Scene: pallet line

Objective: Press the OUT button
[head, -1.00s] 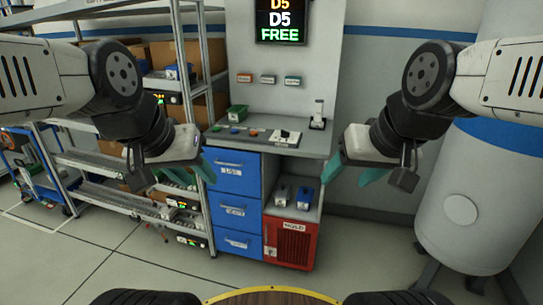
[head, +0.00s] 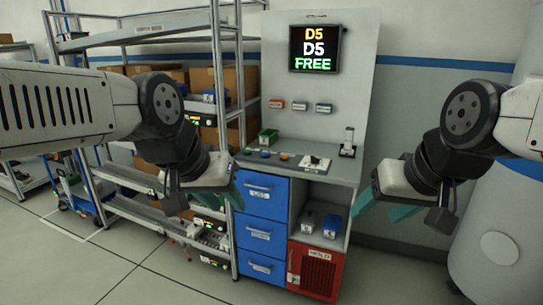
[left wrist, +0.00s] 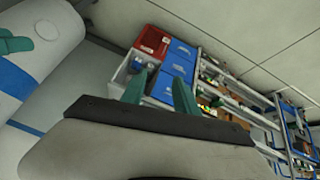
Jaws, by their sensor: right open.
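The counter (head: 340,172) carries a blue button (head: 265,154) and an orange button (head: 284,156) near its front left. I cannot read any label naming one as OUT. My left gripper (head: 236,192) hangs in front of the counter's left end, apart from the buttons. In the left wrist view its two teal fingers (left wrist: 150,86) stand apart with nothing between them. My right gripper (head: 386,204) is to the right of the counter, open and empty, its teal fingers pointing down and left.
A screen (head: 316,48) reads D5, D5, FREE. Blue drawers (head: 261,213) and a red cabinet (head: 314,270) are below. A metal rack (head: 223,75) with boxes stands left.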

